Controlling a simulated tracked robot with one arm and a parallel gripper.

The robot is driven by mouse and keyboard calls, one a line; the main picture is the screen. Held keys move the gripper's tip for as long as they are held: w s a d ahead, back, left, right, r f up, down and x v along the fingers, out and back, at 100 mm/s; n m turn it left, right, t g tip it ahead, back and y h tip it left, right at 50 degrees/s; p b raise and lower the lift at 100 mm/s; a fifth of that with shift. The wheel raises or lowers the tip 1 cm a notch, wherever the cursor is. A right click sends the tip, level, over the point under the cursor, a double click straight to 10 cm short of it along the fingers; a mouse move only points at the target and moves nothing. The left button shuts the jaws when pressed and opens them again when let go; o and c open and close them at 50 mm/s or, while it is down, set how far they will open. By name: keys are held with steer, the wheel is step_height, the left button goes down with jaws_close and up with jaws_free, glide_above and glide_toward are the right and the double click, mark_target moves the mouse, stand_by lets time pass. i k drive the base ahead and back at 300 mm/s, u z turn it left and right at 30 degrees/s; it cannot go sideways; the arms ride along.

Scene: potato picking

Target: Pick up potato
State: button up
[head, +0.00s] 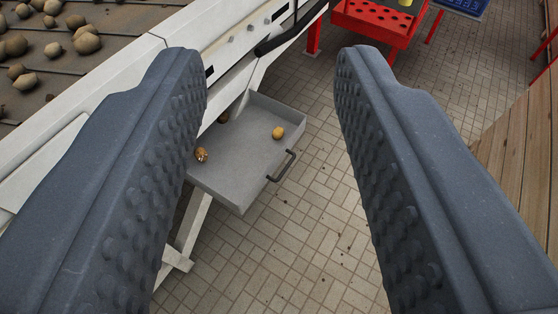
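My gripper (268,75) is open, with its two dark grey studded fingers wide apart and nothing between them. Seen between the fingers, a grey tray (232,187) with a black handle holds a few potatoes. A yellow potato (278,133) lies near its right side. A brown, marked potato (201,155) lies at its left, close to the edge of my left finger in the picture. A darker potato (223,117) sits at the back, in shade. The gripper is apart from all of them. The left finger hides part of the tray's left side.
A white machine frame (118,65) runs beside the tray. Its belt (110,17) at upper left carries many potatoes (87,43). A red perforated stand (375,18) and a blue crate (465,6) are at the top right. Wooden boards (520,150) are at right.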

mark_target(277, 134)
steer(key=u, duration=0.35)
steer(key=k, duration=0.15)
steer(key=z, duration=1.15)
steer(key=i, duration=2)
steer(key=u, duration=0.95)
